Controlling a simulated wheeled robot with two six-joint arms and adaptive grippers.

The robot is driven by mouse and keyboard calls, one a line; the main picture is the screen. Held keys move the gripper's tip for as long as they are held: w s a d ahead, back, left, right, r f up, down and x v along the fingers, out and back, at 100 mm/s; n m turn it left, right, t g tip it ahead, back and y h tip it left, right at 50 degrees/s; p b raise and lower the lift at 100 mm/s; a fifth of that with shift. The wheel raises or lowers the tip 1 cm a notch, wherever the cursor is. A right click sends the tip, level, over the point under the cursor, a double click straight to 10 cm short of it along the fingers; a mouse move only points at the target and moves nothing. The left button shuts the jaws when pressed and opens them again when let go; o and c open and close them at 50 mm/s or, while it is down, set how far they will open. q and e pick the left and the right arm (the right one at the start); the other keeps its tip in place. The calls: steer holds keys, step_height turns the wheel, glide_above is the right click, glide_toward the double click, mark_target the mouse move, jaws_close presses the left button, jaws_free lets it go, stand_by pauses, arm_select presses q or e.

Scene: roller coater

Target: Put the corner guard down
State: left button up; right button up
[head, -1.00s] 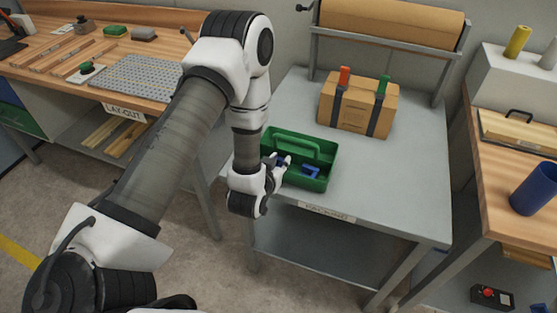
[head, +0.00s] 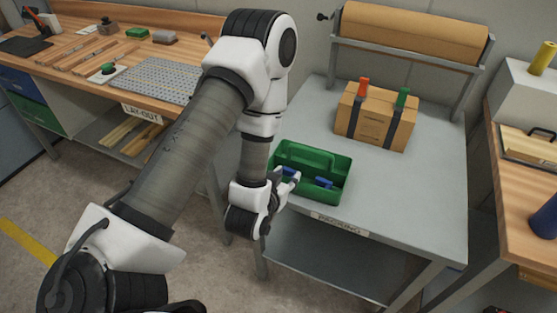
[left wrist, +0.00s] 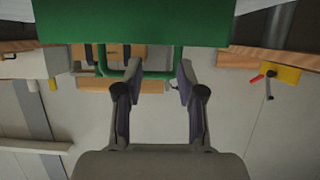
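A green tote with a handle (head: 335,160) stands on the grey packing table, near its front left corner. A blue corner guard (head: 323,183) lies inside the tote, towards its front. Another bit of blue shows beside my fingers, too small to tell what it is. My left gripper (head: 294,179) is at the tote's front left edge. In the left wrist view the left gripper (left wrist: 159,69) is open, with nothing between its fingers. The green tote (left wrist: 130,25) fills the top there; no corner guard shows in that view. My right gripper is not in view.
A cardboard box (head: 375,122) with an orange and a green clamp stands behind the tote, below a brown paper roll (head: 415,30). The packing table (head: 410,190) is clear on the right. A wooden lay-out bench (head: 160,88) stands left.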

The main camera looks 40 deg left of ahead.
arm_select(q)
steer(key=p+v, duration=0.6)
steer(key=p, duration=0.1)
steer(key=s+d+f+m+g+h, duration=0.1)
steer(key=s+d+f+g, duration=0.2)
steer(key=s+f+g, duration=0.3)
steer(key=s+d+f+m+g+h, duration=0.1)
steer(key=s+d+f+g+h, duration=0.1)
steer(key=s+f+g, duration=0.5)
steer(key=s, duration=0.4)
steer(key=shift+d+f+b, duration=0.3)
steer(key=shift+d, duration=0.1)
